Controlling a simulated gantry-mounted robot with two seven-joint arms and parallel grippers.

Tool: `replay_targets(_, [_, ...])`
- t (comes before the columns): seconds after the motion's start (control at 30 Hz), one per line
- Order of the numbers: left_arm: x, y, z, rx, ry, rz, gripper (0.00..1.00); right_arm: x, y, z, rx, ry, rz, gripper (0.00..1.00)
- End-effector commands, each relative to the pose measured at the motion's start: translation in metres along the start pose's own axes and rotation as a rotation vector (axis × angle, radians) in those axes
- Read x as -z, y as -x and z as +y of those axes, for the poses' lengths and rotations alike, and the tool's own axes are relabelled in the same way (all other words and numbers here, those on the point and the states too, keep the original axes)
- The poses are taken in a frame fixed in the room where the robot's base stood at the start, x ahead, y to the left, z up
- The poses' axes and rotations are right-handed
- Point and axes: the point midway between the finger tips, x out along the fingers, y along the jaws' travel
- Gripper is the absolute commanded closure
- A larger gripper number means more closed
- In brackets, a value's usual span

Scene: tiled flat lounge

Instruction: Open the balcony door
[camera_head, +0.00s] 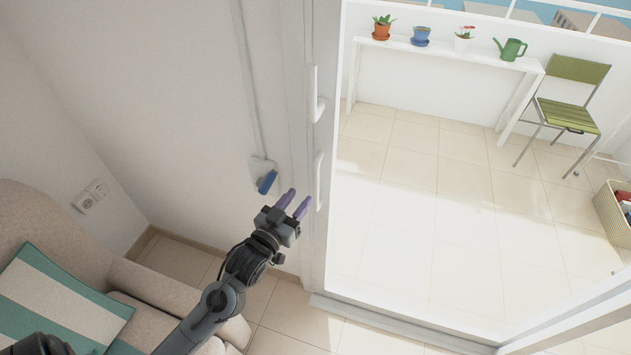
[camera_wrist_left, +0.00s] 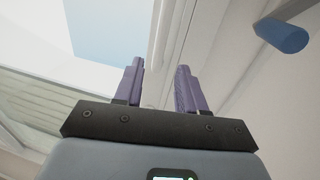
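The balcony door frame (camera_head: 330,40) is white and stands upright in the middle of the head view. Two white vertical handles are on it, an upper one (camera_head: 313,95) and a lower one (camera_head: 318,180). My left gripper (camera_head: 296,204) is open and empty, its purple fingers close to the lower handle, apparently not touching it. In the left wrist view a white vertical bar (camera_wrist_left: 158,40) shows beyond the gap between the open fingers (camera_wrist_left: 158,85). I cannot tell whether the door is shut. My right gripper is not in view.
A blue crank-like knob (camera_head: 267,181) on a wall plate sits just left of my left fingers; it also shows in the wrist view (camera_wrist_left: 282,36). A beige armchair (camera_head: 150,285) stands at lower left.

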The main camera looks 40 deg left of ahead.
Motion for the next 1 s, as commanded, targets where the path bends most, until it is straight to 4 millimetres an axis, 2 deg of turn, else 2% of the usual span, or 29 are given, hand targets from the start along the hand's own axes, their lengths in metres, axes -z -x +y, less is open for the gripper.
replay_targets(0.5, [0.0,-0.078,0.0,0.0,0.0,0.0,0.6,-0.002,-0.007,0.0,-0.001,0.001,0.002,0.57])
replay_targets(0.7, [0.0,-0.092,0.0,0.0,-0.001,-0.001,0.6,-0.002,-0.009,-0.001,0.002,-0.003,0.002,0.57])
replay_targets(1.0, [0.0,-0.096,0.0,0.0,-0.001,-0.002,0.6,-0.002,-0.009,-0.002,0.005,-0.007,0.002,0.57])
